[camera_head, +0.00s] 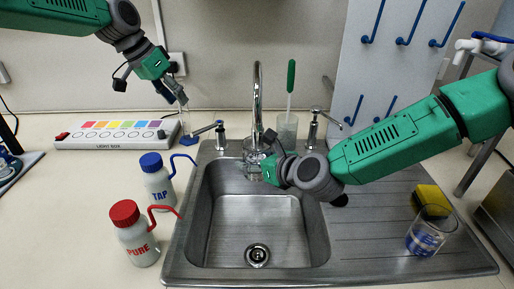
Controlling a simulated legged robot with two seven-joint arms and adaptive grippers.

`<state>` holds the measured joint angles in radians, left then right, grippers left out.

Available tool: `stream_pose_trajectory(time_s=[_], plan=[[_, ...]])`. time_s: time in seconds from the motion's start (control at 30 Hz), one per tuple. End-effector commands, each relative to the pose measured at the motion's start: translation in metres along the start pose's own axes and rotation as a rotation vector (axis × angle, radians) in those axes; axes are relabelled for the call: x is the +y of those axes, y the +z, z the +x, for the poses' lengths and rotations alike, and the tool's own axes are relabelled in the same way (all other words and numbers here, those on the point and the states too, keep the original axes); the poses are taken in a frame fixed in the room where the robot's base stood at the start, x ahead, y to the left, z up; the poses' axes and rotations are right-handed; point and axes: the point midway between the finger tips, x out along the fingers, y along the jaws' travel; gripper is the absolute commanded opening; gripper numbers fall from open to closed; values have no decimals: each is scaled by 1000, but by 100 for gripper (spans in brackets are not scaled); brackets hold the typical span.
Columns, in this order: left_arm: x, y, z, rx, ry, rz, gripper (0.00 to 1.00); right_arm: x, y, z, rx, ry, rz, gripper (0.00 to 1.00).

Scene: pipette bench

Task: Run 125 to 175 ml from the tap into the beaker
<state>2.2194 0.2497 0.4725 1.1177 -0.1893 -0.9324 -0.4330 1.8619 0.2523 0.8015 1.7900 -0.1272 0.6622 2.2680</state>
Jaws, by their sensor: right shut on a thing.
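The tap's curved metal spout (257,85) rises behind the sink. A small clear glass vessel, seemingly the beaker (254,172), is under the spout above the sink's back edge. My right gripper (268,150) is shut on it from the right; the fingers are partly hidden. I cannot tell its water level. One tap handle (207,128) stands left of the spout and another (325,115) stands right of it. My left gripper (178,97) hangs above and left of the left handle, apart from it; its finger opening is too small to judge.
A sink basin (230,245) lies in front. TAP (158,185) and PURE (133,240) wash bottles stand on its left. A light box (115,135) is at back left. Another glass beaker (430,235) and a yellow sponge (432,198) are on the right drainboard.

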Motion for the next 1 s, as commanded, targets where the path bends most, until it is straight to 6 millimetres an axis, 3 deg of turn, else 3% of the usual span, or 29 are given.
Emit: stream_pose_trajectory(time_s=[0.37, 0.7, 1.0], plan=[[0, 0, 0, 0, 0, 0, 33, 0, 0, -2, -1, 0, 0, 28], [1, 0, 0, 0, 0, 0, 33, 0, -24, -59, 0, 0, 4, 28], [0, 0, 0, 0, 0, 0, 33, 0, -28, -68, -1, 0, 0, 28]])
